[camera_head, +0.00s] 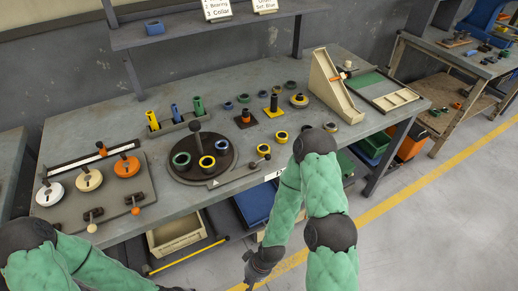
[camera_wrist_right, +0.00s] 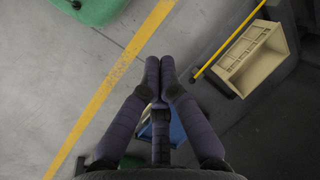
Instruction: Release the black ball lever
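My right gripper (camera_head: 249,277) hangs low in front of the bench, well away from these parts. In the right wrist view its dark fingers (camera_wrist_right: 160,68) point over the floor with nothing seen between them; their opening is unclear.
A board with white, tan and orange discs (camera_head: 127,167) and small ball-ended clamps lies at the bench's left. Several cups and rings stand behind the turntable. A beige ramp (camera_head: 335,90) stands at the right. A beige bin (camera_head: 175,236) is under the bench.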

